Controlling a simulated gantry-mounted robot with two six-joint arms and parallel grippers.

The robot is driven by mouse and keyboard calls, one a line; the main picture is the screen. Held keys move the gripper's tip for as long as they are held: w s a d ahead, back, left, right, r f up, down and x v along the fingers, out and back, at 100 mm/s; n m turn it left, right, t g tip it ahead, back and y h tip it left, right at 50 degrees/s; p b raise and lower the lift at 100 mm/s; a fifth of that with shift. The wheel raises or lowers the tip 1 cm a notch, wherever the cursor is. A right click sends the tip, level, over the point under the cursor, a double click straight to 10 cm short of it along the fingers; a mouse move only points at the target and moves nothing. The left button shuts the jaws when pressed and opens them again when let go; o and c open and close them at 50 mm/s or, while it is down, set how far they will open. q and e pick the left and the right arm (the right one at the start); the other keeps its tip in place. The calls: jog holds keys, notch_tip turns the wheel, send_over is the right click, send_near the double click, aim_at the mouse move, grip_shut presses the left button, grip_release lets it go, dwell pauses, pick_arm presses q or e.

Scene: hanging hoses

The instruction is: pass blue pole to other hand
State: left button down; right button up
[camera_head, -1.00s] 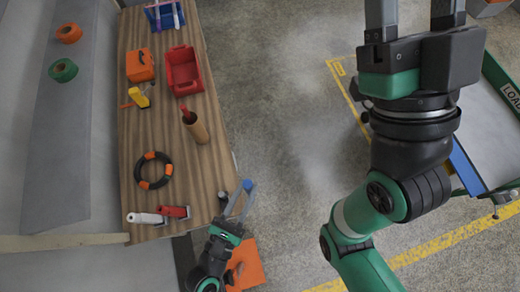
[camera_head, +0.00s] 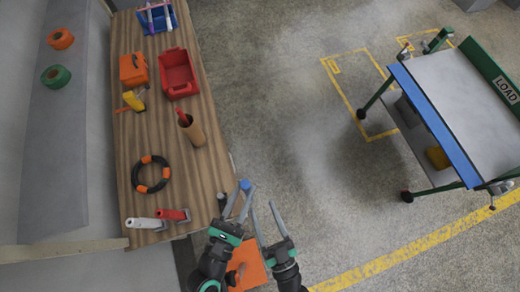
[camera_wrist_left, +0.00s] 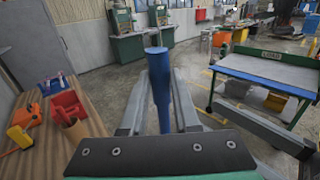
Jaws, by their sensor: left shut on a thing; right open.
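The blue pole (camera_wrist_left: 161,92) stands between the two fingers of my left gripper (camera_wrist_left: 160,78) in the left wrist view, and its top end sticks out past the fingertips. In the head view the pole's blue tip (camera_head: 245,185) shows at my left gripper (camera_head: 239,194), which is shut on the pole near the table's front right corner. The lower part of the pole is hidden there. My right gripper (camera_head: 263,208) is open and empty, just right of the left one, its fingers pointing up in the picture. A small gap separates it from the pole.
An orange sheet (camera_head: 250,265) lies below the grippers. A LOAD cart (camera_head: 465,110) stands right. The floor between is clear.

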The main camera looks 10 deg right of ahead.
jog(key=w+a+f+n+g, duration=0.1)
jog(key=w+a, duration=0.3)
jog(key=w, duration=0.6)
jog(key=shift+a+f, duration=0.35)
jog(key=shift+f, duration=0.3)
jog(key=shift+c, duration=0.2)
grip_shut()
pick_arm(q)
jog(key=c, duration=0.6)
grip_release()
jog(key=shift+o, duration=0.2)
jog(key=shift+r, duration=0.1)
